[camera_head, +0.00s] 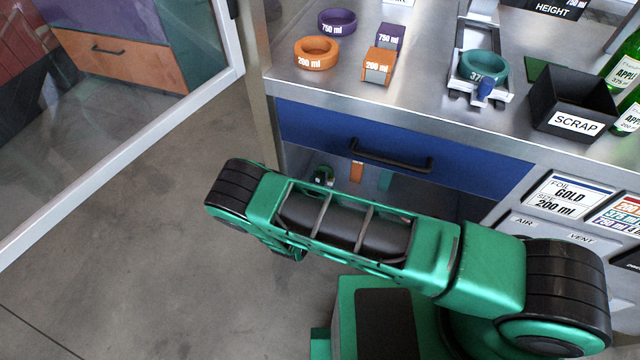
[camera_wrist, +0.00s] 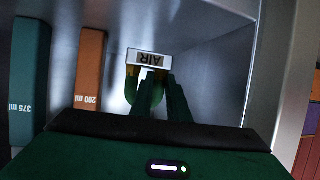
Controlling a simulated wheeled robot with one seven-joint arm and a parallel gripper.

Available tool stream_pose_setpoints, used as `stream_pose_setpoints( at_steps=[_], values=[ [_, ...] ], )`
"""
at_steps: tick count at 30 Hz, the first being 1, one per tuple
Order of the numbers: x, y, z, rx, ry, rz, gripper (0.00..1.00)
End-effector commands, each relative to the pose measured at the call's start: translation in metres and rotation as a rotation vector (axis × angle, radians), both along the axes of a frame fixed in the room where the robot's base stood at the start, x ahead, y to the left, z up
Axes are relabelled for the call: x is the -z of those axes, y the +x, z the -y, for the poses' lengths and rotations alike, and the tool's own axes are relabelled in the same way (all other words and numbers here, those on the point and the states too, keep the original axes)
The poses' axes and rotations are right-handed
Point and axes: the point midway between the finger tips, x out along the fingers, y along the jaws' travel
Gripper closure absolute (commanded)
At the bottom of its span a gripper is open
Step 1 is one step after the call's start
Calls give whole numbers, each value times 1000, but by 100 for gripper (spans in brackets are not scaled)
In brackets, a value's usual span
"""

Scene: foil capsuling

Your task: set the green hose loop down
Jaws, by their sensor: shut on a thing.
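The green hose loop (camera_wrist: 131,88) shows in the wrist view as a short green curve with a yellowish part, just below a white tag marked AIR (camera_wrist: 148,57). The tag reads upside down there. My gripper (camera_wrist: 160,82) is shut on the loop, its dark fingers covering much of it. In the head view my arm hides most of this area. A small dark green shape (camera_head: 322,177) shows under the drawer; I cannot tell whether it is the loop or my gripper.
An orange 200 ml strip (camera_wrist: 90,75) and a teal 375 ml strip (camera_wrist: 32,75) stand left of my gripper. A glass door frame (camera_head: 150,140) is at left. The bench top holds rings, blocks and a black SCRAP bin (camera_head: 572,105).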

Motion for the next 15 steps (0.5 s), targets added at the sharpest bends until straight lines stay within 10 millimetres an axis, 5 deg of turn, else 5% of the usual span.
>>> stream_pose_setpoints(
  at_steps=[8,15],
  values=[
    [35,0,0,-1,-1,0,100],
    [37,0,0,0,0,0,100]
  ],
)
